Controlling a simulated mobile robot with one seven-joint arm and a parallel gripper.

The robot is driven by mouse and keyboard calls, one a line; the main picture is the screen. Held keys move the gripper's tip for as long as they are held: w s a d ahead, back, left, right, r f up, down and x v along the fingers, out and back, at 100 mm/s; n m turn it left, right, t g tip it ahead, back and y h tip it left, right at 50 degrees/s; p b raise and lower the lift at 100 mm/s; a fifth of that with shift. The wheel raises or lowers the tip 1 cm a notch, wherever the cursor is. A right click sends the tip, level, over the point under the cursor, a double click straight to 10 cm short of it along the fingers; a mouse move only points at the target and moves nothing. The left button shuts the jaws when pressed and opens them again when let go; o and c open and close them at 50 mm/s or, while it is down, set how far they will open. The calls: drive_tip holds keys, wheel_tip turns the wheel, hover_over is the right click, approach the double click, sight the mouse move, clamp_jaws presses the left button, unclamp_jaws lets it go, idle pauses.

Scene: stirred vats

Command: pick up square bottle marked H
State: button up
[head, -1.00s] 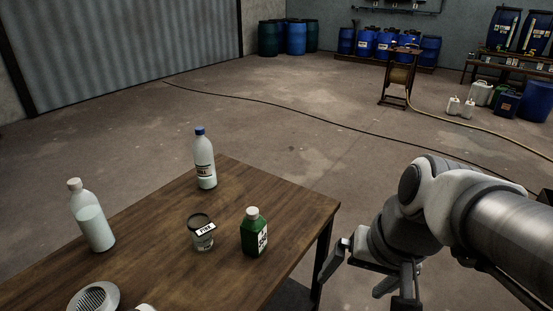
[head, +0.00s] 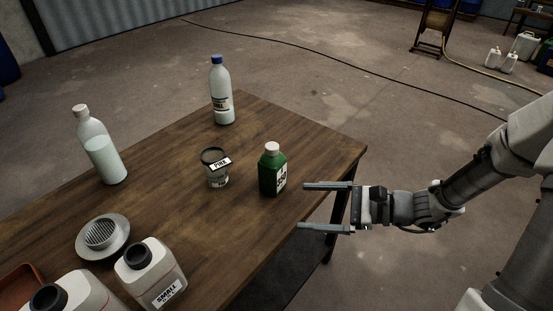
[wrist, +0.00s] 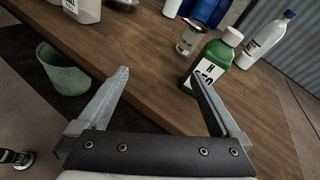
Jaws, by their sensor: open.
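The square green bottle (head: 272,172) with a white cap stands upright near the right edge of the wooden table. In the wrist view the green bottle (wrist: 213,62) shows a white label with an H on it. My gripper (head: 303,206) is open and empty, just off the table's right edge, with its fingers pointing left. The bottle is a little beyond and left of the fingertips, apart from them in the head view.
A labelled jar (head: 216,172) stands left of the bottle. A blue-capped bottle (head: 221,95) and a white-capped bottle (head: 103,150) stand farther off. A white jug marked SMALL (head: 150,272) and a grey strainer (head: 101,236) are at the near left. A green bucket (wrist: 64,78) is below the table.

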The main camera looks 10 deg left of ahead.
sight(281, 176)
drive_tip(key=w+d+f+m+t+y, duration=0.2)
drive_tip(key=w+m+t, duration=0.3)
drive_tip(key=m, duration=0.2)
drive_tip(key=shift+t+h, duration=0.3)
drive_tip(key=shift+t, duration=0.1)
drive_tip(key=b+x, duration=0.2)
drive_tip(key=x, duration=1)
drive_tip(key=shift+w+f+b, duration=0.15)
drive_tip(key=shift+w+b, duration=0.05)
drive_tip(key=shift+b, duration=0.2)
drive_tip(key=b+x, duration=0.2)
drive_tip(key=x, duration=0.2)
drive_tip(key=shift+w+a+f, duration=0.15)
drive_tip(key=shift+w+a, duration=0.05)
drive_tip(key=shift+a, duration=0.05)
drive_tip(key=shift+w+a, duration=0.2)
drive_tip(key=shift+a, duration=0.1)
clamp_jaws()
